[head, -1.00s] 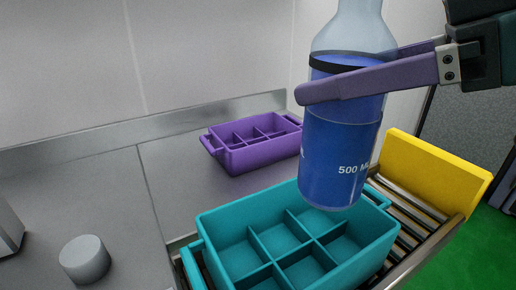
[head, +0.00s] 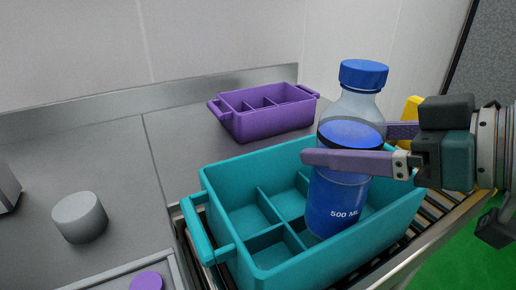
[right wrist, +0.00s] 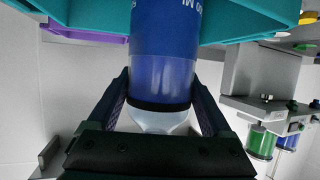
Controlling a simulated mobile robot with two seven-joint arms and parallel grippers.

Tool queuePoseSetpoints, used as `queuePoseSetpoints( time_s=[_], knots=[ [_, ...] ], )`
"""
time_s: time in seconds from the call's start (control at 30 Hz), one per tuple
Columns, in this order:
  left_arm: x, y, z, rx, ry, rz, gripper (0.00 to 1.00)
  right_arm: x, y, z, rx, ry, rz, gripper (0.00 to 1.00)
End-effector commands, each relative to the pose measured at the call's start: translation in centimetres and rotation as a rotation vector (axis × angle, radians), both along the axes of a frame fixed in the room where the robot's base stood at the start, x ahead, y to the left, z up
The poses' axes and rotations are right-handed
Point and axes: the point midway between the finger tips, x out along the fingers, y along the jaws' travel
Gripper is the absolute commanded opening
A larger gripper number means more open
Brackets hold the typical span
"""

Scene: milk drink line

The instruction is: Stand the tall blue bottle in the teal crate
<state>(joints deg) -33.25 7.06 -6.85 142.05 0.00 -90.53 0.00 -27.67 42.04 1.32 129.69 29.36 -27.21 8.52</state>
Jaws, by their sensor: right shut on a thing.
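The tall blue bottle (head: 338,202) has a blue cap and a "500 ML" mark. It is upright, with its lower part within the outline of the teal crate (head: 215,178), toward the crate's right half. I cannot tell whether its base touches the crate floor. My right gripper (head: 345,145) is shut on the bottle's upper body, coming from the right. In the right wrist view, the fingers flank the bottle (right wrist: 160,75) near its dark band, and teal walls show on both sides. The compartments at left look empty. My left gripper is not in view.
The teal crate sits on a roller conveyor (head: 440,210). A purple crate (head: 265,125) stands behind on the grey counter. A grey cylinder (head: 80,218) stands at left, and a tray with a purple round thing (head: 146,281) is at the bottom. A yellow block (head: 411,108) is partly hidden behind my gripper.

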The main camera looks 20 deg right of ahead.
Motion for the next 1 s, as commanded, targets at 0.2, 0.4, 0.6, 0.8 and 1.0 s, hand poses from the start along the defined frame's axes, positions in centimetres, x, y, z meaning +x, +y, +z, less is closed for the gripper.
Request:
queuePoseSetpoints(
  time_s=[0.2,0.4,0.6,0.8,1.0],
  knots=[
    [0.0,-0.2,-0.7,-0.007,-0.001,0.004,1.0,0.1,0.0,-1.9,0.001,-0.007,0.001,0.0],
    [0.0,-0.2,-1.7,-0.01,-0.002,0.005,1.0,0.1,0.0,-5.0,0.001,-0.006,0.0,0.0],
    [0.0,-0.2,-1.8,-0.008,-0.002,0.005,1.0,0.1,0.0,-5.6,0.0,-0.008,0.001,0.0],
    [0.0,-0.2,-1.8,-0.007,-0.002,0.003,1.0,0.1,0.0,-5.7,0.0,-0.008,0.001,0.0],
    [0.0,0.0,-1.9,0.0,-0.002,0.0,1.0,0.0,0.0,-6.0,-0.001,-0.001,0.0,0.99]
  ],
)
